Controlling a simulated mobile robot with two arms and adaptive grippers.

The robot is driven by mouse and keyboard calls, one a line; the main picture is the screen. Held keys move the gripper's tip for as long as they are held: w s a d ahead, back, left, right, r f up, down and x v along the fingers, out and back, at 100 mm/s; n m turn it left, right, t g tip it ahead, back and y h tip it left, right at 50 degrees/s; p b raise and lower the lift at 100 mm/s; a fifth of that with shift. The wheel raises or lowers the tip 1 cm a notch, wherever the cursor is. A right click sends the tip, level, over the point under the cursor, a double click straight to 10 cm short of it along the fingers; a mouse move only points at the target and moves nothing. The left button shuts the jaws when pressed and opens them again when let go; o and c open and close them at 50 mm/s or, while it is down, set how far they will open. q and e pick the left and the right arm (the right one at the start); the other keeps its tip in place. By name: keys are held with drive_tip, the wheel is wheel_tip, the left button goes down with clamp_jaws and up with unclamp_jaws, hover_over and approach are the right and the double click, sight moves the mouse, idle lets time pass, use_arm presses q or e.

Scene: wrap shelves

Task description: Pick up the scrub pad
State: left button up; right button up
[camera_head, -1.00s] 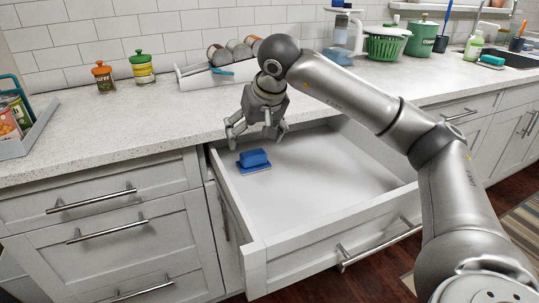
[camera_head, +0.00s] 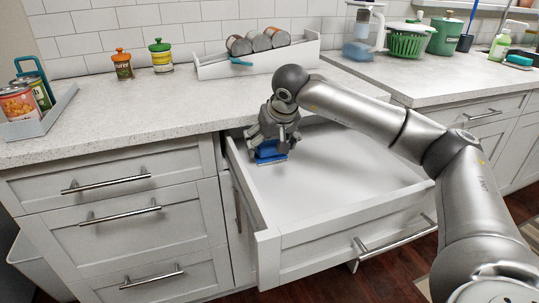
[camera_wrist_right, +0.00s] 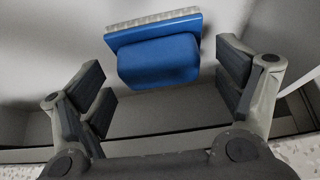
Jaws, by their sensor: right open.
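The blue scrub pad (camera_head: 269,153) lies in the open drawer near its back left corner. It has a blue grip block and a pale scrubbing edge, and shows more fully in the right wrist view (camera_wrist_right: 158,60). My right gripper (camera_head: 270,150) is lowered into the drawer at the pad, and its fingers partly hide the pad in the head view. In the right wrist view its fingers (camera_wrist_right: 168,88) are spread wide, with the pad ahead and between their lines, apart from both. My left gripper is not in view.
The drawer (camera_head: 330,195) is pulled out and otherwise bare. Its left wall (camera_head: 247,190) is close to my right gripper. The countertop (camera_head: 150,105) edge lies behind it. A white tray with cans (camera_head: 262,63) and two spice jars stand on the counter.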

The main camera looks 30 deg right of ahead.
drive_tip(key=shift+c, duration=0.5)
drive_tip(key=c, duration=1)
drive_tip(key=shift+r, duration=0.1)
drive_tip(key=shift+s+r, duration=0.25)
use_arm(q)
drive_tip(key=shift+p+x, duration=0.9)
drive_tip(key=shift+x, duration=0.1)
use_arm(e)
drive_tip(key=s+a+r, duration=0.1)
drive_tip(key=s+r, duration=0.1)
drive_tip(key=s, duration=0.2)
drive_tip(key=s+a+r, duration=0.1)
drive_tip(key=s+r, duration=0.2)
drive_tip(key=s, duration=0.1)
drive_tip(key=s+a+r, duration=0.1)
drive_tip(key=s+r, duration=0.1)
drive_tip(key=s, duration=0.3)
drive_tip(key=shift+s+a+r, duration=0.1)
drive_tip(key=shift+a+r, duration=0.05)
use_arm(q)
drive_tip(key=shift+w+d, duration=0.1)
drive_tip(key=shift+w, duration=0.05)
